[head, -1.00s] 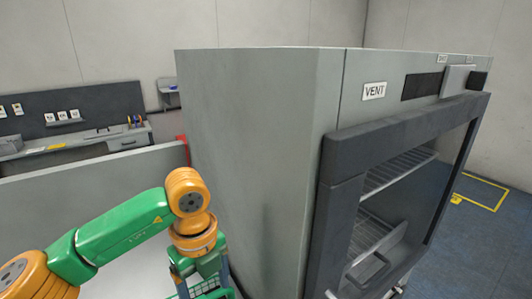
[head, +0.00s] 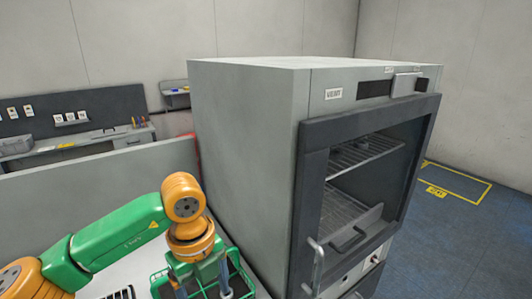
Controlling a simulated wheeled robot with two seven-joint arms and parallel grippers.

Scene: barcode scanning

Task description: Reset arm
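My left arm comes in from the lower left, and my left gripper (head: 199,283) points down at the bottom of the view. Its fingers sit over a green wire rack (head: 240,275) on a white table top. I cannot make out whether the fingers are open, shut or holding something. My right gripper is not in view.
A large grey oven-like cabinet (head: 245,150) stands close to the right of my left arm, with wire shelves inside its dark-framed door (head: 365,170). A grey partition (head: 110,185) runs behind the arm. A workbench (head: 75,148) stands at the back left. Blue floor on the right is clear.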

